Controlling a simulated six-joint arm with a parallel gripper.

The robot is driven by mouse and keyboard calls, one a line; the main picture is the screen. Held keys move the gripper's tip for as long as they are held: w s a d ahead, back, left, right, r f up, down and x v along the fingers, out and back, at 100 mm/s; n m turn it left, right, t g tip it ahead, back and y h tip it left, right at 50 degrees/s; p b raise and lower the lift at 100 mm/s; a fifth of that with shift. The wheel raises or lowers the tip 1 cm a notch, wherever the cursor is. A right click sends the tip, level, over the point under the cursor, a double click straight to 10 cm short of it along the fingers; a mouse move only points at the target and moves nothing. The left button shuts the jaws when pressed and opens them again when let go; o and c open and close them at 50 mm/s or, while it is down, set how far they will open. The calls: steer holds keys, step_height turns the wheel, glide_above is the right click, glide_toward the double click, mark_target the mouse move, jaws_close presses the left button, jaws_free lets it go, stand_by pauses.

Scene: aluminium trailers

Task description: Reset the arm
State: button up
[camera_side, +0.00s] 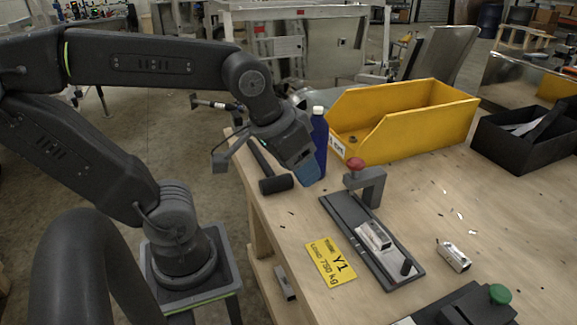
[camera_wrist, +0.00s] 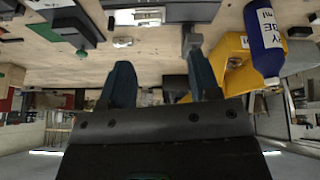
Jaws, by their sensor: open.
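My gripper (camera_side: 306,168) is above the left edge of the wooden table in the side view, in front of a blue bottle (camera_side: 319,140). In the wrist view my gripper (camera_wrist: 163,80) has its two dark blue fingers wide apart, with nothing between them. The wrist view is upside down, with the table at the top. The bottle (camera_wrist: 264,40) stands beside the fingers there, at the right. In the side view the fingertips overlap the bottle's lower part; I cannot tell whether they touch it.
A yellow bin (camera_side: 420,125) stands behind the bottle, and a black box (camera_side: 500,140) to its right. A black-headed hammer (camera_side: 276,185) lies by the table edge. A clamp fixture (camera_side: 345,220) holds a metal piece (camera_side: 374,237). Another metal piece (camera_side: 453,255) and a yellow card (camera_side: 331,262) lie nearby.

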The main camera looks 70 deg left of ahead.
steer(key=shift+s+a+f+m, duration=0.15)
steer(key=shift+s+f+m, duration=0.1)
steer(key=shift+s+m, duration=0.6)
